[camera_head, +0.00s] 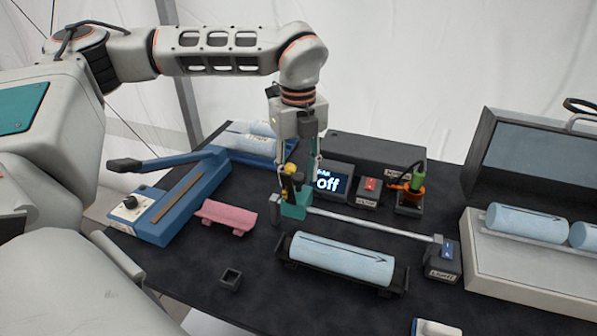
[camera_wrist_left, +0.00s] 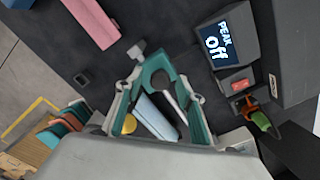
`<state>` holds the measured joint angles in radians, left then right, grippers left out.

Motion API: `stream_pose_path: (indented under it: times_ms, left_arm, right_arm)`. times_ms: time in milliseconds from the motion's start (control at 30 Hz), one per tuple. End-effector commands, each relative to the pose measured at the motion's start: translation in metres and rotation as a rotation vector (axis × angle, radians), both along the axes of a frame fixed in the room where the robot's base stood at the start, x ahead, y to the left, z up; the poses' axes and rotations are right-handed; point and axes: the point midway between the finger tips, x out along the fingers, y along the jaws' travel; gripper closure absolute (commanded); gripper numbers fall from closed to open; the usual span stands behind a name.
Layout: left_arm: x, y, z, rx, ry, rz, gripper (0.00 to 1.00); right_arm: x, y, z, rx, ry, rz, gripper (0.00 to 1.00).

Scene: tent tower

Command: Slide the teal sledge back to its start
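The teal sledge (camera_head: 295,206) is at the left end of a thin pale rail (camera_head: 370,226), close to the grey end post (camera_head: 275,206). My left gripper (camera_head: 296,188) points down at the sledge from above. In the left wrist view the sledge (camera_wrist_left: 158,65) shows as a teal arch between the tips of my left gripper (camera_wrist_left: 160,82). The fingers stand apart, one on each side of it. I cannot tell whether they press on it. My right gripper is not in view.
A light blue cylinder (camera_head: 340,258) lies in a black cradle in front of the rail. A small dark box (camera_head: 443,262) stands at the rail's right end. Behind are a display (camera_head: 328,181) reading "off" and a red-switch box (camera_head: 369,190). A pink block (camera_head: 229,214) lies left.

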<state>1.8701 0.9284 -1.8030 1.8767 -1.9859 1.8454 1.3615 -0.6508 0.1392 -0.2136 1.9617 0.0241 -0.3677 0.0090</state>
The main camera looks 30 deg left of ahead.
Motion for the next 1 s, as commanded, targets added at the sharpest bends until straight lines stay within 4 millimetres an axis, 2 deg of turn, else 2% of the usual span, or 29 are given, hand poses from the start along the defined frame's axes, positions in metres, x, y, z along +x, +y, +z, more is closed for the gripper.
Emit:
stream_pose_path:
  times_ms: [200,233,367,667,867,1000]
  left_arm:
    - [0.000,0.000,0.000,0.000,0.000,0.000,0.62]
    - [0.000,0.000,0.000,0.000,0.000,0.000,0.67]
    - [0.000,0.000,0.000,0.000,0.000,0.000,1.00]
    - [0.002,-0.007,-0.001,-0.001,-0.001,-0.002,1.00]
    - [0.009,-0.042,-0.002,0.000,0.001,-0.006,1.00]
    - [0.019,-0.083,-0.003,-0.001,0.001,-0.007,1.00]
  right_arm:
    - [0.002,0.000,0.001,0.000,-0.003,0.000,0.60]
    - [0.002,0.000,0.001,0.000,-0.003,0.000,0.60]
    - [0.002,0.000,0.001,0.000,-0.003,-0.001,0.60]
    - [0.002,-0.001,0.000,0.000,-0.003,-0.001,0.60]
    - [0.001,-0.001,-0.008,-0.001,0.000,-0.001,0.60]
    - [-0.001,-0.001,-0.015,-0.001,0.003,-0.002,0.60]
